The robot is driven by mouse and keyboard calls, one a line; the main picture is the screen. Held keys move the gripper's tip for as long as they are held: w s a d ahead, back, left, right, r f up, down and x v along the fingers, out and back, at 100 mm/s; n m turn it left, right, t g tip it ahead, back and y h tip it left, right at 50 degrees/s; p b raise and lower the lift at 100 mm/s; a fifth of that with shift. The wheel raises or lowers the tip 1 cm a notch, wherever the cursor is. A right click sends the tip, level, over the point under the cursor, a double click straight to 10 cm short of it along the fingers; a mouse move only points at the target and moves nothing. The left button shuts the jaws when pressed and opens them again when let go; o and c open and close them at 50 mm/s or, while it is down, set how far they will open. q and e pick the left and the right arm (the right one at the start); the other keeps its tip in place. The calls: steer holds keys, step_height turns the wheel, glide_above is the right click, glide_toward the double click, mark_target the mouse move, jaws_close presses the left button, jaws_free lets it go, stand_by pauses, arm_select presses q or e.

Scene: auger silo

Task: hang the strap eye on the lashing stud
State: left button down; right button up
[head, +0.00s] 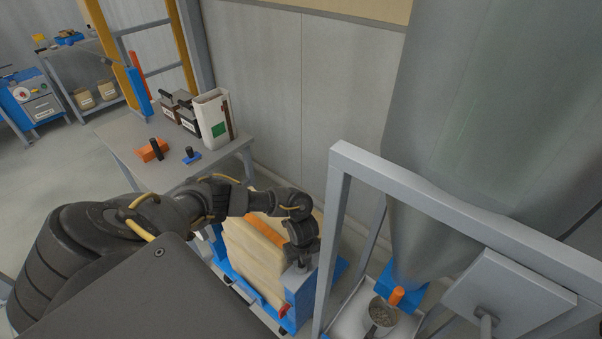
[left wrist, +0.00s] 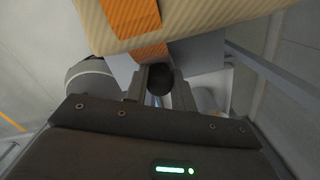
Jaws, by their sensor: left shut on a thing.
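My left gripper (head: 300,260) is at the right end of the strapped load in the head view, pointing down. In the left wrist view its two fingers are shut on a dark, rounded piece (left wrist: 159,82), which appears to be the strap eye. The orange strap (left wrist: 132,18) runs over the pale load and down to the fingers there; a bit of it shows on the load in the head view (head: 264,222). I cannot make out the lashing stud, and I cannot tell whether the eye touches it. My right gripper is in neither view.
The pale ribbed load (head: 248,255) sits on a blue cart (head: 236,277). A grey frame (head: 335,215) stands close to the right of the gripper, around the silo (head: 440,150). A table (head: 150,170) with tools and boxes stands behind. Floor is free at left.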

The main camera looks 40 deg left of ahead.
arm_select(q)
steer(key=c, duration=1.1)
jaws_free()
steer(key=r, duration=0.3)
steer(key=r+p, duration=0.1)
steer(key=r, duration=0.6)
steer(key=shift+s+d+r, duration=0.15)
steer(key=shift+d+r, duration=0.1)
steer(key=shift+r, duration=0.15)
steer(key=shift+f, duration=0.1)
